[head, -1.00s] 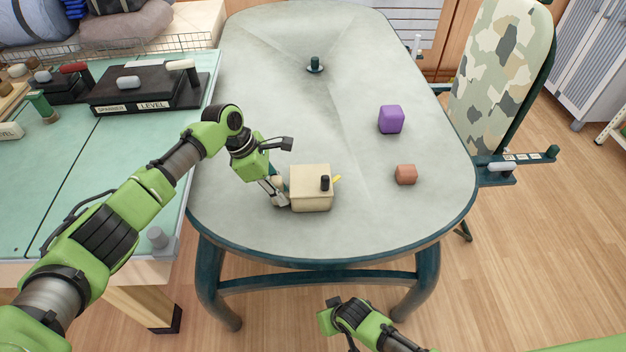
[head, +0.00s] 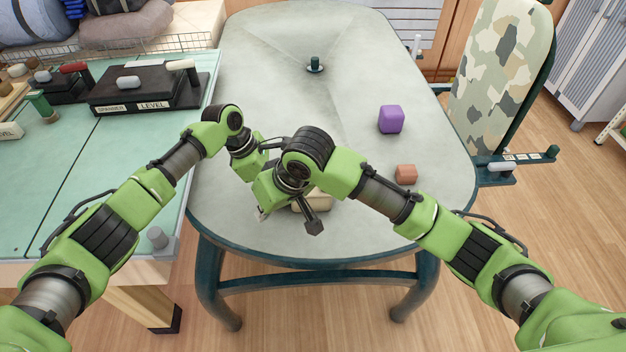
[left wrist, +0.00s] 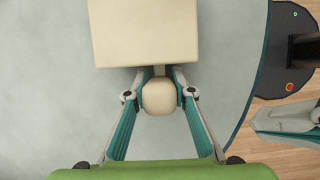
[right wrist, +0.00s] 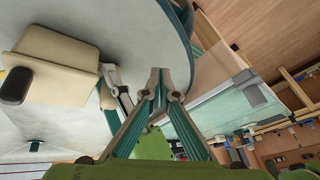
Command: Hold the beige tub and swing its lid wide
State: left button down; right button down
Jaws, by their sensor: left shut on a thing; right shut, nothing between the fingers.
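The beige tub (left wrist: 145,30) stands on the grey table, its near side facing my left gripper (left wrist: 158,97). The left gripper is shut on the tub's rounded beige handle. In the head view my right arm covers most of the tub (head: 318,203) and hides the left fingers. The right wrist view shows the tub (right wrist: 55,68) at left, with a dark knob (right wrist: 15,86) on it; the lid looks closed. My right gripper (right wrist: 160,85) is shut and empty, beside the tub and apart from it. In the head view its tips (head: 262,214) show near the table's front left edge.
A purple cube (head: 391,119) and a small orange-brown block (head: 405,174) lie on the table (head: 270,60) right of the tub. A dark green peg (head: 315,64) stands at the back. A side bench (head: 60,195) adjoins at left. The table's middle is clear.

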aim_at(313, 197)
jog(key=w+d+r+n+h, duration=0.3)
jog(key=w+d+r, duration=0.2)
jog(key=d+r, duration=0.5)
jog(key=shift+d+f, duration=0.25)
jog(key=shift+f, duration=1.45)
jog(key=shift+d+f, duration=0.2)
jog(key=shift+f, duration=1.5)
jog(key=shift+d+f, duration=0.25)
jog(key=shift+f, duration=1.45)
jog(key=shift+w+d, duration=0.1)
jog(key=shift+w, duration=0.05)
jog(key=w+d, duration=1.4)
jog(key=shift+w+d, duration=0.2)
jog(key=shift+d, duration=0.2)
